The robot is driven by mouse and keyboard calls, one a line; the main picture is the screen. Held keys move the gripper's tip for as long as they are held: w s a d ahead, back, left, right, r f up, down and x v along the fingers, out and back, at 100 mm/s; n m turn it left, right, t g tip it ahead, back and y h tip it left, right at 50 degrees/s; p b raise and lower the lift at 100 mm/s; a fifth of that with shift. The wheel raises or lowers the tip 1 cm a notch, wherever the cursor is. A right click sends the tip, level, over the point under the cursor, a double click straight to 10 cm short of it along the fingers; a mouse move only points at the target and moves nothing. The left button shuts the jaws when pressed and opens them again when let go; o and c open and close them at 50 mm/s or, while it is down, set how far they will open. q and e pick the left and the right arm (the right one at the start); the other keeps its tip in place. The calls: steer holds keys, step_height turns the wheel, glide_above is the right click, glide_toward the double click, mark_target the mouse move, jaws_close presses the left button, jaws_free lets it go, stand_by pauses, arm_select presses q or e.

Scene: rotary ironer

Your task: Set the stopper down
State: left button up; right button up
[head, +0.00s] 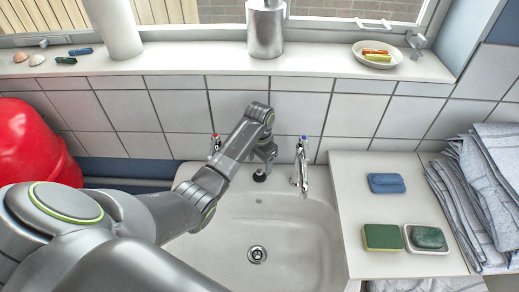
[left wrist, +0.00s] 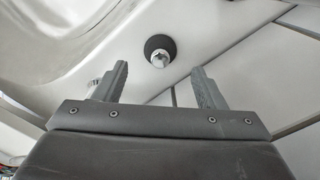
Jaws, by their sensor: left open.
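The stopper (head: 259,176), black with a bright metal knob, sits on the back ledge of the white sink (head: 215,240), between the two taps. It also shows in the left wrist view (left wrist: 158,50), on the pale ledge. My left gripper (head: 267,157) is just above and beside it in the head view. In the left wrist view my left gripper (left wrist: 160,85) has its fingers apart with nothing between them. The stopper appears beyond the fingertips, clear of both. My right gripper is not in view.
The right tap (head: 301,165) stands close to my left gripper; the left tap (head: 215,143) is partly behind my arm. The drain hole (head: 257,254) is uncovered. Sponges, a soap dish and folded towels (head: 485,190) lie at right. A red object (head: 30,145) is at left.

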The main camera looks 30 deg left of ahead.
mark_target(260, 171)
arm_select(q)
step_height(260, 171, up, 7)
steer(key=shift+b, duration=0.4)
steer(key=shift+f, duration=0.1)
